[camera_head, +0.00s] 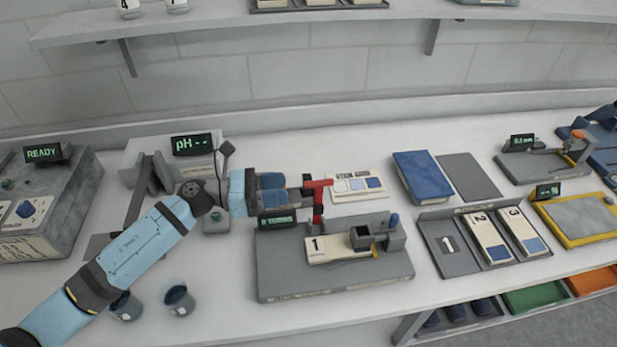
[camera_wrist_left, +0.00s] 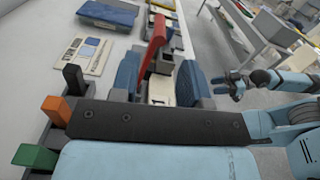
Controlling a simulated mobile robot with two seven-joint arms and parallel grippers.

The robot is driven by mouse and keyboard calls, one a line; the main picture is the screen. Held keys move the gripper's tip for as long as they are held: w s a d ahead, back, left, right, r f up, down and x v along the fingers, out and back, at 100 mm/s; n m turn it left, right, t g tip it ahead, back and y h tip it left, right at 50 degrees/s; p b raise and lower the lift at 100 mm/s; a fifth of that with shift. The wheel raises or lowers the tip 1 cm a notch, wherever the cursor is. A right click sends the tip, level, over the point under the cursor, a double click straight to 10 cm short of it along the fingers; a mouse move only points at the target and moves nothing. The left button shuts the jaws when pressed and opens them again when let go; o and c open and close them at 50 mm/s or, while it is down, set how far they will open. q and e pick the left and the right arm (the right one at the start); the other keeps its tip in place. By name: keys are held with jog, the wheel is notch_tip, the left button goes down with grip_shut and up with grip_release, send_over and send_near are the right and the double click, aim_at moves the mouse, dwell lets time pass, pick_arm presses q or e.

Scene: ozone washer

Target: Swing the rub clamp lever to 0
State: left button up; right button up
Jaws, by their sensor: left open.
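The rub clamp is a grey base plate (camera_head: 345,285) on the bench. It carries a cream card marked 1 (camera_head: 325,250), a small grey block with a blue knob (camera_head: 394,222) and a red lever (camera_head: 318,192) standing up at its back. My left gripper (camera_head: 302,193) is at the lever. In the left wrist view the red lever (camera_wrist_left: 153,45) rises between two blue fingertips (camera_wrist_left: 158,84), which stand apart. I cannot tell whether either finger touches it. My right gripper (camera_wrist_left: 228,86) shows small at the right, its jaws unclear.
A small green-lit display (camera_head: 278,221) stands at the plate's back left. A pH meter (camera_head: 192,145) is behind my left arm. Two cups (camera_head: 179,300) stand near the front edge. A card tray (camera_head: 447,262) and a blue pad (camera_head: 422,176) lie to the right.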

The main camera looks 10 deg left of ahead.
aim_at(309, 182)
pick_arm(q)
jog(key=p+x, duration=0.1)
jog(key=x, duration=0.5)
jog(key=shift+r, duration=0.1)
jog(key=shift+w+d+p, duration=0.1)
jog(key=shift+d+p, duration=0.2)
jog(key=shift+d, duration=0.05)
pick_arm(e)
jog(key=shift+w+d+r, duration=0.15)
jog(key=shift+r, duration=0.45)
jog(key=shift+w+d+r, duration=0.1)
jog(key=shift+d+r, duration=0.05)
jog(key=shift+r, duration=0.4)
pick_arm(q)
grip_shut()
